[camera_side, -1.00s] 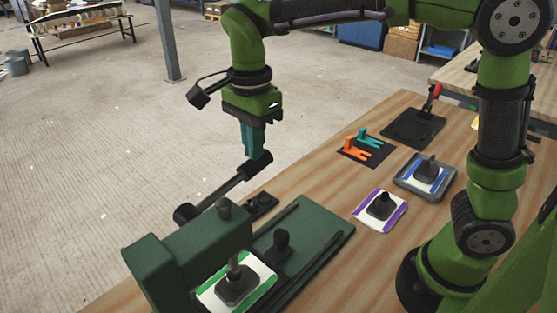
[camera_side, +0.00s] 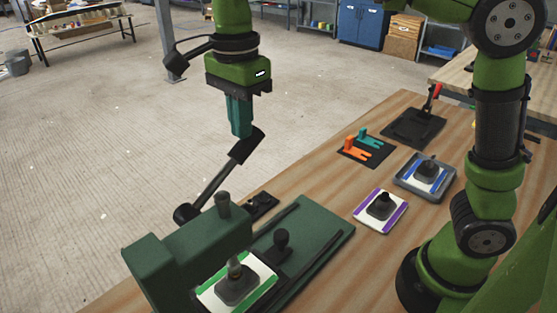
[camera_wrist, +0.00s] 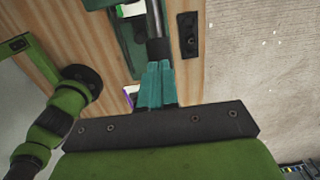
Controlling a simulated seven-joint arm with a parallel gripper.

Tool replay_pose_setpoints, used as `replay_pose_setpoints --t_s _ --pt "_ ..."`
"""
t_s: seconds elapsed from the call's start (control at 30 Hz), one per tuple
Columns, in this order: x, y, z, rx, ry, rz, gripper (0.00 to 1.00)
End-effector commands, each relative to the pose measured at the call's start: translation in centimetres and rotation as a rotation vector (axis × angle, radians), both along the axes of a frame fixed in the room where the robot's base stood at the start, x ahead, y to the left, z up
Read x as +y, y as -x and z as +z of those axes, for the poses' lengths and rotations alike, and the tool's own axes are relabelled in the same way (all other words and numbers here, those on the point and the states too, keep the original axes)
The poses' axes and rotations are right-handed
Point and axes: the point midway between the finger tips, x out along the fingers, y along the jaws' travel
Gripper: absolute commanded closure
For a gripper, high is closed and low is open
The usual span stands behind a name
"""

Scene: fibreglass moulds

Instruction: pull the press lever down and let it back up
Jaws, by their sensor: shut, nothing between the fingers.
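The green press (camera_side: 190,255) stands at the front left of the bench. Its lever (camera_side: 214,188) slants up to the right from a black pivot and ends in a thick black grip (camera_side: 246,146). My gripper (camera_side: 241,134) is shut and empty, pointing down, with its teal fingertips at the upper end of the grip. Whether they touch it I cannot tell. In the wrist view my fingers (camera_wrist: 157,82) sit in line with the dark lever (camera_wrist: 157,48). Under the press ram lies a white plate with green edges (camera_side: 262,284), bearing a dark mould block (camera_side: 238,288).
A purple-edged plate (camera_side: 366,217), a grey tray (camera_side: 437,190), orange and teal pieces (camera_side: 356,149) and a red-handled clamp (camera_side: 432,100) stand further back.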

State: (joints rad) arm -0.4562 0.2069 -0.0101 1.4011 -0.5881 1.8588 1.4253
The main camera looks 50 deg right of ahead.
Motion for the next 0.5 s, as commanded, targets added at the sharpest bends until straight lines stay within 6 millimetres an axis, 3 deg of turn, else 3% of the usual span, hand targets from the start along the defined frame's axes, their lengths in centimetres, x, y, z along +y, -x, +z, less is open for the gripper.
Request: replay_pose_setpoints --t_s 0.5 --pt "1.2 0.0 2.9 -0.001 0.002 -0.001 1.0"
